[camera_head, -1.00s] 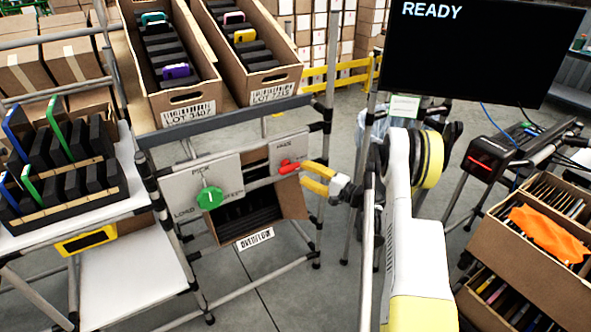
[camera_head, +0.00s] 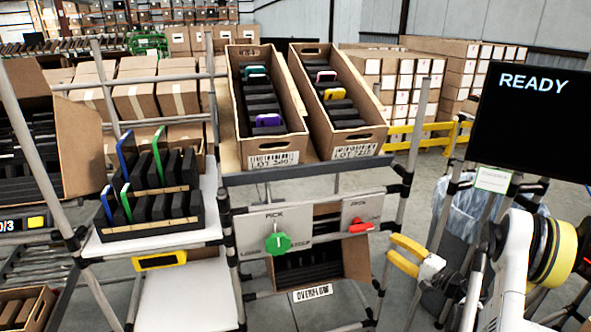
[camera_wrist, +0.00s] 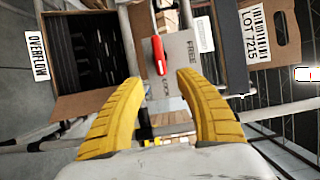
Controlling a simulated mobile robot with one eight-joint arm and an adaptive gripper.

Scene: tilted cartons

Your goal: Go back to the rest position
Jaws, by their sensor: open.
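My gripper (camera_head: 408,256) has yellow fingers and is open and empty. In the head view it is right of the panel's red handle (camera_head: 361,226), apart from it. In the wrist view the yellow fingers (camera_wrist: 158,90) stand wide apart, with the red handle (camera_wrist: 158,55) beyond and between them. My white and yellow arm reaches in from the lower right of the head view. The green knob (camera_head: 278,243) sits on the left panel under the word PICK.
Two tilted cartons, LOT 3407 (camera_head: 272,146) and LOT 7215 (camera_head: 354,140), stand on the rack above the panels. The OVERFLOW carton (camera_head: 356,252) is below. A black rack (camera_head: 150,229) holds dark items at left. A READY monitor (camera_head: 535,120) hangs right.

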